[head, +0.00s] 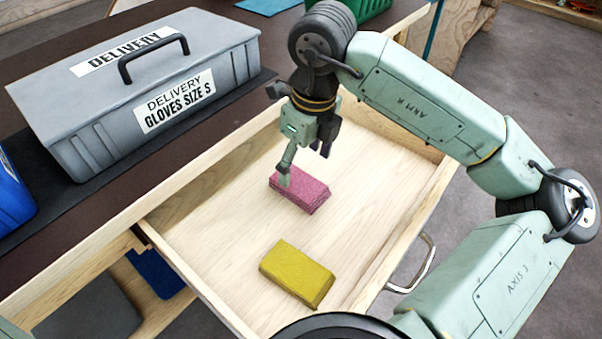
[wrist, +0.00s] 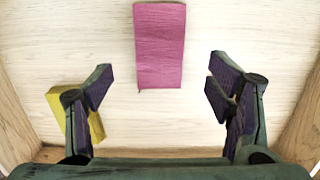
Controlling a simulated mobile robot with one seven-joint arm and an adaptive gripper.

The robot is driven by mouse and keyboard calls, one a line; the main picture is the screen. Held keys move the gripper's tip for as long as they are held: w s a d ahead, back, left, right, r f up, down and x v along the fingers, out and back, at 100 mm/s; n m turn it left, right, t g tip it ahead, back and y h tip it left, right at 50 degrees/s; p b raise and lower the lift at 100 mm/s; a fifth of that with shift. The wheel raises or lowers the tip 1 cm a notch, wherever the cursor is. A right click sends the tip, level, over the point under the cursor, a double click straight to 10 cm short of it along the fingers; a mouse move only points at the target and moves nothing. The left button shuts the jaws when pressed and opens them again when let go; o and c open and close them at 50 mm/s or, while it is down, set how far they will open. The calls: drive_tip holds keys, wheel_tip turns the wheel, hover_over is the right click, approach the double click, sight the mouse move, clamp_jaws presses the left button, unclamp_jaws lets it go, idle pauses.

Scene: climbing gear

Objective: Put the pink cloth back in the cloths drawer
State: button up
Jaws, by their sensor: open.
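The pink cloth (head: 303,192) lies flat, folded into a block, on the floor of the open wooden drawer (head: 215,225). In the wrist view the pink cloth (wrist: 160,45) is beyond and between the fingertips, with clear space on both sides. My gripper (head: 303,160) is over the drawer, above the pink cloth, and one finger overlaps the cloth in the head view. In the wrist view my gripper (wrist: 160,88) has its two fingers wide apart with nothing between them.
A yellow cloth (head: 297,273) lies in the drawer nearer the front. A grey case (head: 140,85) labelled "DELIVERY GLOVES SIZE S" stands on the dark top left of the drawer. A green crate (head: 365,8) is behind my arm. The drawer walls rise around the cloths.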

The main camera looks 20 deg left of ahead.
sight(306, 186)
wheel_tip(306, 186, up, 6)
drive_tip(key=shift+d, duration=0.35)
drive_tip(key=shift+s, duration=0.15)
